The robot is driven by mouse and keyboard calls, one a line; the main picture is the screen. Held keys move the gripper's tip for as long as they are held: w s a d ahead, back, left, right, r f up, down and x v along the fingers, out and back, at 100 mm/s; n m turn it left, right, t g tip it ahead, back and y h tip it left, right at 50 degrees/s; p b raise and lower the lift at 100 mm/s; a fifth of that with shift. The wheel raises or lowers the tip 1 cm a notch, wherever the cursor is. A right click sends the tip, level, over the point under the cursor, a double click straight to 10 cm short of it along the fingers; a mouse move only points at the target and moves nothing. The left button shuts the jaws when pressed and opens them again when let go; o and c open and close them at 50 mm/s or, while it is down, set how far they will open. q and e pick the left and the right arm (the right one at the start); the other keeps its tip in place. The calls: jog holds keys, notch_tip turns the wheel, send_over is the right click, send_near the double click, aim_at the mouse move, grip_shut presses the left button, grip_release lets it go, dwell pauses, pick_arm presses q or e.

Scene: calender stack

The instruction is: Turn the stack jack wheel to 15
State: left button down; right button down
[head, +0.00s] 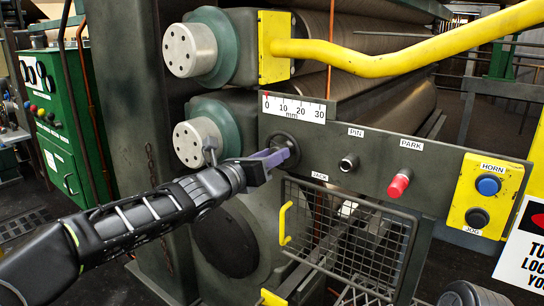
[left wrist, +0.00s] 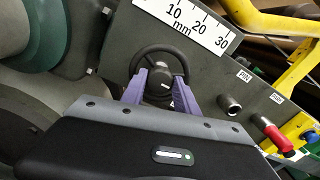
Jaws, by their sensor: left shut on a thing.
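The jack wheel (head: 289,143) is a small black handwheel on the dark panel, below the white mm scale (head: 294,107). The scale runs from 0 to 30, and a small red pointer (head: 265,95) shows near the 0 end. My left gripper (head: 280,155) reaches the wheel from the left. In the left wrist view its purple fingers (left wrist: 162,82) are shut on the hub, inside the wheel's rim (left wrist: 160,48). The fingers partly hide the wheel in the head view. My right gripper is not seen.
A wire mesh guard (head: 350,240) with a yellow handle hangs below. A yellow bar (head: 400,58) crosses above.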

pick_arm(q)
jog(key=shift+n, duration=0.5)
